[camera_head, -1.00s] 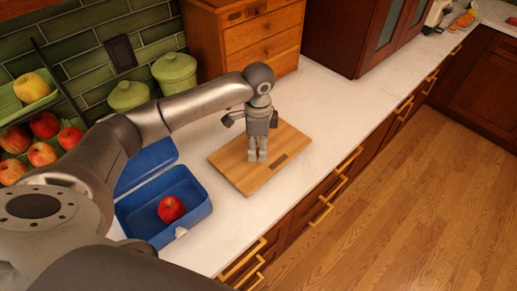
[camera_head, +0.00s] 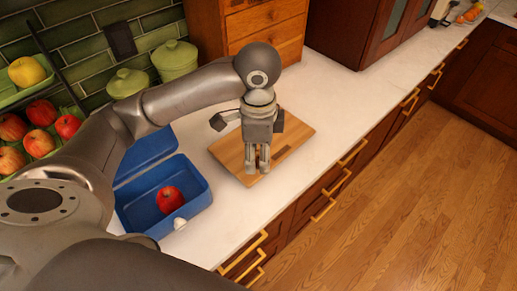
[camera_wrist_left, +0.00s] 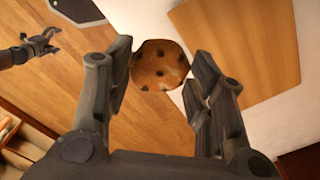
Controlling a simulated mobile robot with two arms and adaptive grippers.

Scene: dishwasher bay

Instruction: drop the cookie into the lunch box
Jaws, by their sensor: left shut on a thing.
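My left gripper (camera_head: 257,168) is shut on the round brown cookie with dark chips (camera_wrist_left: 160,65), which shows between the fingertips in the left wrist view. In the head view the cookie is hidden or too small to make out. The gripper points down over the wooden cutting board (camera_head: 228,150), to the right of the lunch box. The blue lunch box (camera_head: 199,199) stands open on the counter with its lid (camera_head: 148,150) tilted back, and a red apple (camera_head: 170,199) is inside it. A gripper, likely my right one (camera_wrist_left: 40,46), shows small at the left wrist view's edge.
Green canisters (camera_head: 176,60) and a wooden drawer chest (camera_head: 266,30) stand along the back. A fruit rack (camera_head: 28,92) is at the left. The white counter (camera_head: 330,95) is clear right of the board; its front edge drops to the floor.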

